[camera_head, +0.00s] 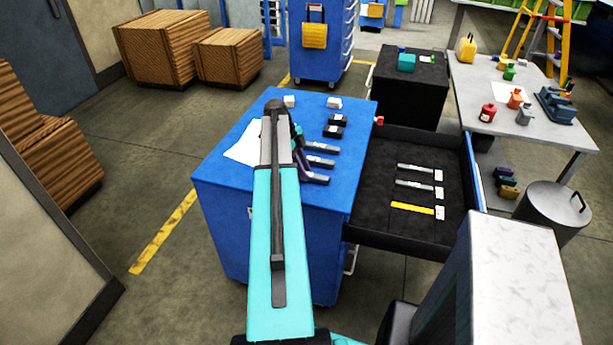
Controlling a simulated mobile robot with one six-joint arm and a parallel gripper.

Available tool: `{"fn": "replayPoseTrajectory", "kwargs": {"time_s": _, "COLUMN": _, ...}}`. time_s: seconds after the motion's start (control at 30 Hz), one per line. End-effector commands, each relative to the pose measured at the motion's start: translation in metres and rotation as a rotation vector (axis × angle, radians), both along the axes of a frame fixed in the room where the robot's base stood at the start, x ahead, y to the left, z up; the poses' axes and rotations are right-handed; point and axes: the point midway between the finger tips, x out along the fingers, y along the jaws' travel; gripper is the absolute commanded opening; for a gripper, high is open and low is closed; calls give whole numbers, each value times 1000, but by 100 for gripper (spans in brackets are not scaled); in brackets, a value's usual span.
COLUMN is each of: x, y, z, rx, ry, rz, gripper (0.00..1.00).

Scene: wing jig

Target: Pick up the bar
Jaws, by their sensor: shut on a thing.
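Several short grey bars with dark ends lie on the blue cabinet top (240,185), to the right of my arm; one grey bar (322,147) lies above another grey bar (320,162). My gripper (304,174) is mostly hidden behind my turquoise and grey arm; only dark, teal and purple parts show at its right edge. It is low at the cabinet top and shut on the nearest bar (318,179). The contact is too small to see clearly.
An open dark drawer (375,225) at the cabinet's right holds two grey bars and a yellow bar (412,208). Two dark blocks (335,126), small white blocks (334,102) and a white sheet (245,147) lie on the cabinet. A cluttered table (470,75) stands right.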

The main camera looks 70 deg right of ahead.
Motion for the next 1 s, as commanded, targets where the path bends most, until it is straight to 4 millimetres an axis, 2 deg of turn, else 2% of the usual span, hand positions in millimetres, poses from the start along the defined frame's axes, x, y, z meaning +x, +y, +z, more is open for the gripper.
{"fn": "replayPoseTrajectory", "kwargs": {"time_s": 0.37, "x": 0, "y": 0, "z": 5, "rx": -1, "ry": 1, "rz": 0, "gripper": 0}}
{"fn": "replayPoseTrajectory", "kwargs": {"time_s": 0.77, "x": 1, "y": -1, "z": 33, "rx": -3, "ry": 0, "rz": 1, "gripper": 0}}
{"fn": "replayPoseTrajectory", "kwargs": {"time_s": 1.0, "x": -23, "y": 17, "z": 36, "rx": -1, "ry": 1, "rz": -1, "gripper": 0}}
